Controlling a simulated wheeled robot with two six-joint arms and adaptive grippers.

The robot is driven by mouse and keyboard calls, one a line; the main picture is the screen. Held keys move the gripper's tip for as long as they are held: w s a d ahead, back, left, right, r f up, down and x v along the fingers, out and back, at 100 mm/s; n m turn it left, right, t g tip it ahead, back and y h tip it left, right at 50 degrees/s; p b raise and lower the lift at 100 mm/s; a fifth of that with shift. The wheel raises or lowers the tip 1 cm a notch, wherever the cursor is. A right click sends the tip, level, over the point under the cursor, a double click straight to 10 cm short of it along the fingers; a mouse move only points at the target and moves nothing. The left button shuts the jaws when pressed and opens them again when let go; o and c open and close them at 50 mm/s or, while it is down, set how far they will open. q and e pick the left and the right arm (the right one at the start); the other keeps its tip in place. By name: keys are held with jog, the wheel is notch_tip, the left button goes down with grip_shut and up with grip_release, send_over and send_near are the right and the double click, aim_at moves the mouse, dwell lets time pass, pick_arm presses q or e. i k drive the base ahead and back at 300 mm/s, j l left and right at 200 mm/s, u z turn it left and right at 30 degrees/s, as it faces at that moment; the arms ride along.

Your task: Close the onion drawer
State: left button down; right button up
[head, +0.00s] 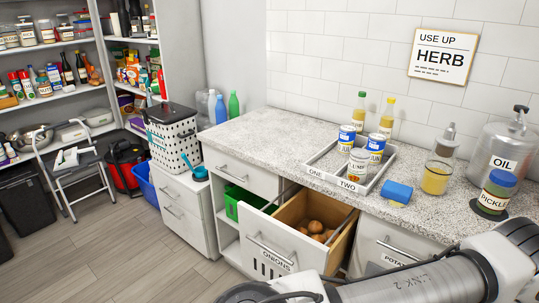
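The onion drawer (263,243) stands pulled out from the counter, left of centre at the bottom of the head view. Its white front carries a bar handle, an "ONIONS" label and dark slots. Several brown onions (315,227) lie inside the wooden box of the drawer. My arm crosses the lower right of the view, in front of the lower cabinets, and hides part of them. Neither gripper can be seen, so what they hold is hidden.
A green bin (236,201) sits left of the drawer. Wooden floor (115,252) is clear at left.

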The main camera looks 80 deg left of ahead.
aim_at(313, 230)
jog(key=u, duration=2.5)
